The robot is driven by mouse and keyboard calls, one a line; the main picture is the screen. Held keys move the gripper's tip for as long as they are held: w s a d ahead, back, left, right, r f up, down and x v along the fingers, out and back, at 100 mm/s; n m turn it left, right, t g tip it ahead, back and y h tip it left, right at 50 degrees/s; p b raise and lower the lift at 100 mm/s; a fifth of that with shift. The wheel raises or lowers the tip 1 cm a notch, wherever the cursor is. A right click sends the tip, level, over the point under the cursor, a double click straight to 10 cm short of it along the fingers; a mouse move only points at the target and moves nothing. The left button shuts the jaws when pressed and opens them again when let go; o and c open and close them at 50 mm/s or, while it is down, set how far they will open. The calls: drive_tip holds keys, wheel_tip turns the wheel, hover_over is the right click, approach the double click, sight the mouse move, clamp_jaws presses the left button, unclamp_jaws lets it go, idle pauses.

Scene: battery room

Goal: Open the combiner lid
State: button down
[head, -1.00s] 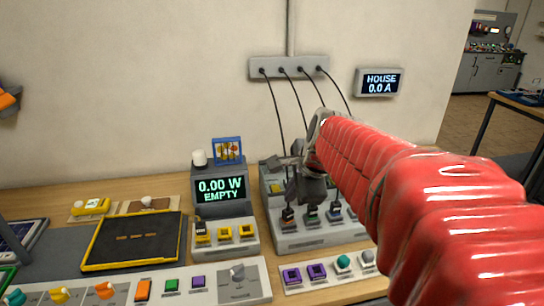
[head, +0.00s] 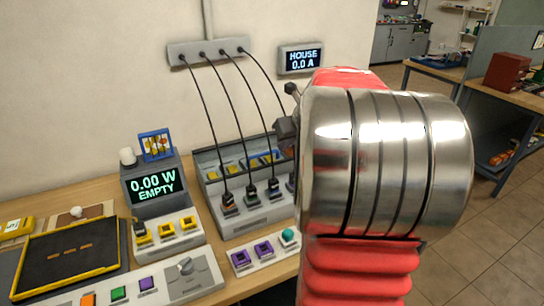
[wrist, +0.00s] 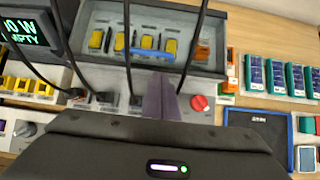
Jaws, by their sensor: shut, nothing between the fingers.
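The combiner is a grey box (head: 262,213) on the bench, with black cables plugged into its front. Its rear bay shows yellow blocks and a blue strip; in the wrist view the box (wrist: 222,68) also shows an orange block at the bay's right. I cannot tell whether a clear lid covers the bay. A blue curved bar (wrist: 145,53) crosses the bay's near side. My gripper (wrist: 160,98) is shut and empty, its purple-grey fingers over the box's front, left of a red knob (wrist: 200,103). In the head view my arm hides the fingertips and the box's right end.
Black cables hang from a wall strip (head: 208,50) down to the box, close beside my gripper. A display reading EMPTY (head: 153,186) stands at left. A purple-button panel (head: 243,262) lies in front. Blue and teal modules (wrist: 254,73) stand at right.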

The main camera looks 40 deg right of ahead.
approach(270, 160)
drive_tip(key=shift+x, duration=2.7)
drive_tip(key=shift+r, duration=0.1)
